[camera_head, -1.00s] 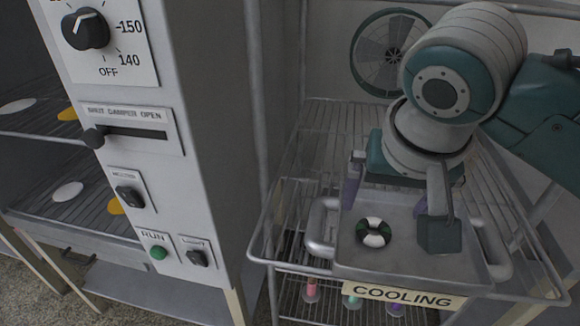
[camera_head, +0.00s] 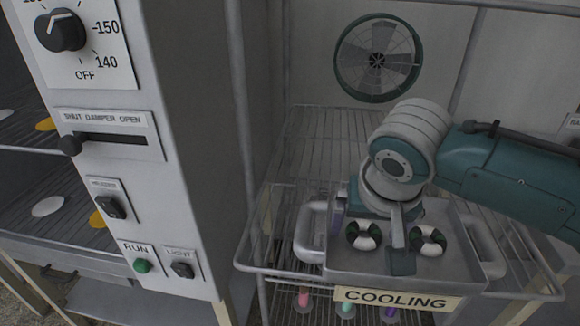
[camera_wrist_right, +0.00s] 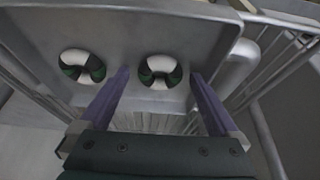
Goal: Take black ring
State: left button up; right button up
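The left ring (camera_head: 364,235) and the right ring (camera_head: 428,241) sit side by side in the head view. My right gripper (camera_head: 369,238) is open and empty, pointing down over the tray. Its fingers stand on either side of the left ring, which also shows between the purple finger pads in the right wrist view (camera_wrist_right: 160,72). The other ring (camera_wrist_right: 82,66) is outside the fingers there. I cannot tell the fingertips' exact height. My left gripper is not in view.
The tray has raised handles (camera_head: 308,232) and stands on a wire rack with a COOLING sign (camera_head: 397,299). A grey control panel (camera_head: 165,215) with knobs rises at left. A fan (camera_head: 378,58) is on the back wall. Coloured pegs show below the tray.

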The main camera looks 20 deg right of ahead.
jog(key=c, duration=1.2)
jog(key=shift+o, duration=0.2)
jog(key=shift+r, duration=0.1)
